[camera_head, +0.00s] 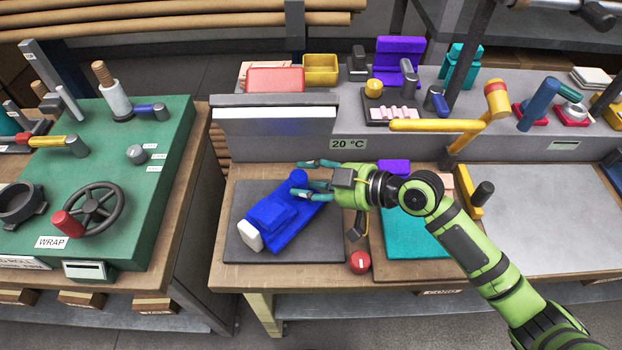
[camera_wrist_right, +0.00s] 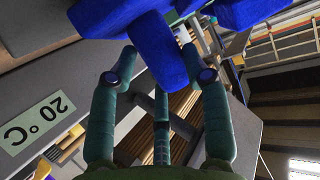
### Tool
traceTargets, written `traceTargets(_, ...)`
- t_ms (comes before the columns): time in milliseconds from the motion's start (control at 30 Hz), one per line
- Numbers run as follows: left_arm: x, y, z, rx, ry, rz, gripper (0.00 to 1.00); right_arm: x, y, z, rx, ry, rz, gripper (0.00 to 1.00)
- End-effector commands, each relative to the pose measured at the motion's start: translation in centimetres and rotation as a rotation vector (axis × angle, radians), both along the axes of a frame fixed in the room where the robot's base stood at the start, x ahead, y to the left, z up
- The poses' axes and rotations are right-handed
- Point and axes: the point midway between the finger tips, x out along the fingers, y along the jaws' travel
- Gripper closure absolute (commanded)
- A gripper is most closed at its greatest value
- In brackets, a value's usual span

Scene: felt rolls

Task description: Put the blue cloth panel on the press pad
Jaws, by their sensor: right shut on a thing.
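The blue cloth panel (camera_head: 272,222) is a thick, folded-looking piece with a white end (camera_head: 248,236) at its lower left. It lies slanted over the dark grey press pad (camera_head: 325,245) on the wooden bench; I cannot tell whether it touches the pad. My right gripper (camera_head: 303,176) comes from the right and is shut on the panel's narrow upper-right end. In the right wrist view the blue panel (camera_wrist_right: 155,50) sits between the fingers and fills the top. The panel hides part of the pad. My left gripper is not in view.
A red ball-like knob (camera_head: 360,262) is at the bench's front edge, beside a teal mat (camera_head: 410,235). A grey press head (camera_head: 275,120) with a 20 °C label stands behind the pad. A green wrap station (camera_head: 130,190) with a handwheel is at left.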

Motion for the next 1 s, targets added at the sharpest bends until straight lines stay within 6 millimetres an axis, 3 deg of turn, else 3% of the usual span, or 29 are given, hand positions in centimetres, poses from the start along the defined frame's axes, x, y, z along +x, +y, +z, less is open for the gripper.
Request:
traceTargets(900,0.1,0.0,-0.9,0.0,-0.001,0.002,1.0,0.0,0.0,-0.9,0.002,-0.002,-0.001,0.98)
traceTargets(933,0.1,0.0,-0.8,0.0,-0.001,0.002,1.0,0.0,0.0,-0.8,0.003,-0.003,-0.001,0.41)
traceTargets(967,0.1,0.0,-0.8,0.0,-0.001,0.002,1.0,0.0,0.0,-0.8,0.002,-0.002,-0.001,0.29)
traceTargets(1000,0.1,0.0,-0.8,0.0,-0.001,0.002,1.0,0.0,0.0,-0.8,0.003,-0.001,0.0,0.25)
